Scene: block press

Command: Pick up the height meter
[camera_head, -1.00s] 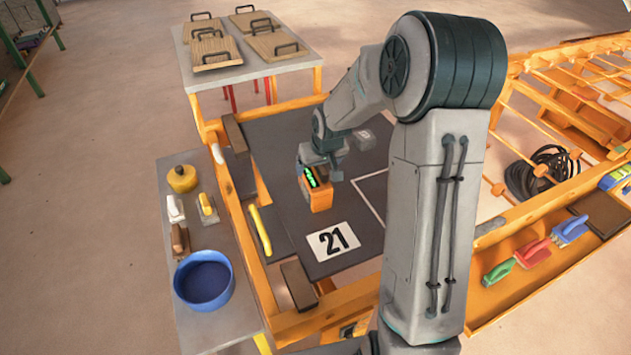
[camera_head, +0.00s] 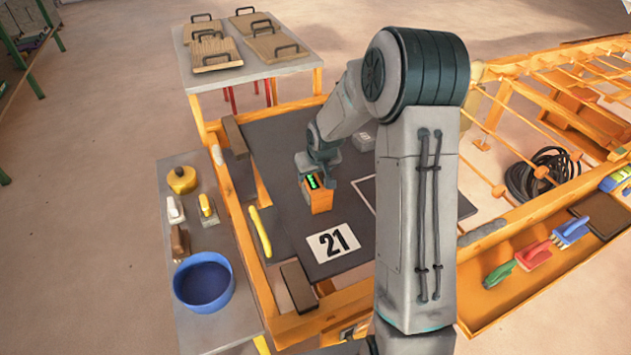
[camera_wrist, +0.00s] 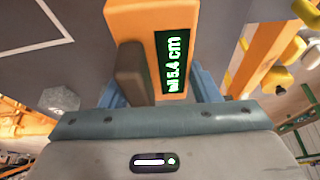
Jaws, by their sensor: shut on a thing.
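The height meter (camera_head: 319,197) is an orange block with a green lit display. In the head view it is at the dark board's middle, under my gripper (camera_head: 315,178). In the wrist view the height meter (camera_wrist: 150,20) fills the top middle, with a dark grip piece and a display that seems to read 5.4 cm. My gripper (camera_wrist: 150,88) is shut on it, with blue-grey fingers on both sides. I cannot tell whether the meter's underside touches the board.
A yellow bar (camera_head: 260,232) lies along the left edge. A grey block (camera_head: 362,140) sits behind. A side table at left holds a blue bowl (camera_head: 203,282).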

